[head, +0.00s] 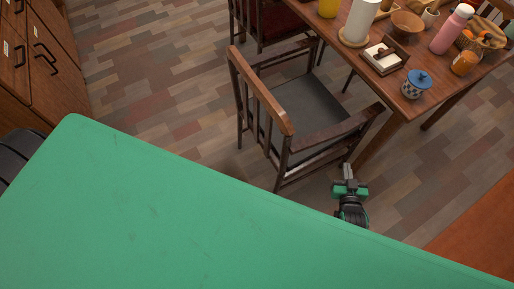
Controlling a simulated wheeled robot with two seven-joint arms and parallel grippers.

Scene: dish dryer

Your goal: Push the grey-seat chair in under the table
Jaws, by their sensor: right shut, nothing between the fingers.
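The grey-seat chair (303,106) is a dark wooden armchair standing at the near left side of the wooden table (405,103). Its backrest faces left and its seat faces the table. Its right front part is close to the table's corner, and most of the seat is out from under the tabletop. My right gripper (347,171) is low, just beyond the green surface's edge, near the chair's near armrest side and the table leg. It is shut and empty; I cannot tell whether it touches the chair. My left gripper is not in view.
A green surface (180,210) fills the foreground. A second chair with a red seat (277,22) stands at the back. Wooden drawers (40,60) line the left. Floor left of the chair is clear.

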